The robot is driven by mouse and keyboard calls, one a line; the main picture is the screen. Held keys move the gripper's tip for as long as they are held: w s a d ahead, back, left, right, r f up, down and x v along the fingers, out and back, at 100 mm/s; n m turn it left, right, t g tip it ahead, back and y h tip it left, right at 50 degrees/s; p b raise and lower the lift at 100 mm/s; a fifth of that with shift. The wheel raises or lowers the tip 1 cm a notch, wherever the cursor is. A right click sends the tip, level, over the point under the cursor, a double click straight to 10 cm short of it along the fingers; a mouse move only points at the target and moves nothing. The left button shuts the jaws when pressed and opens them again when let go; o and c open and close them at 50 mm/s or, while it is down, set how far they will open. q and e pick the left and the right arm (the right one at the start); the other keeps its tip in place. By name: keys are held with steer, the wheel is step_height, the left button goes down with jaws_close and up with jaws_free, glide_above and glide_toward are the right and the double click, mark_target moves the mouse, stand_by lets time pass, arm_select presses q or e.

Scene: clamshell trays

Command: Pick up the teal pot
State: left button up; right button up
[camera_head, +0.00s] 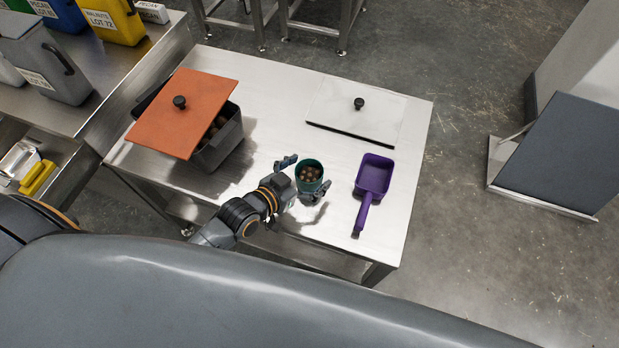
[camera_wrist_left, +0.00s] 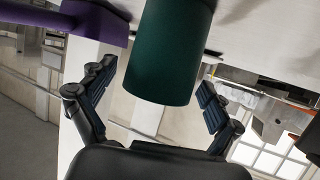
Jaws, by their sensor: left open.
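The teal pot (camera_head: 313,187) stands upright on the steel table, with several round brown nuts in it. In the left wrist view the pot (camera_wrist_left: 168,60) fills the top middle, its side facing the camera. My left gripper (camera_head: 301,177) is open, with one finger on each side of the pot. In the left wrist view the fingers (camera_wrist_left: 157,80) are spread wide, with gaps visible between them and the pot. My right gripper is not in view.
A purple scoop (camera_head: 373,175) lies just right of the pot. A white lid (camera_head: 350,118) with a black knob lies behind it. A grey bin (camera_head: 220,153), partly under an orange lid (camera_head: 190,120), stands at the left. Bare table lies between bin and white lid.

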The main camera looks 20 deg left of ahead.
arm_select(q)
steer(key=shift+w, duration=0.1)
steer(key=c, duration=1.3)
steer(key=shift+c, duration=0.2)
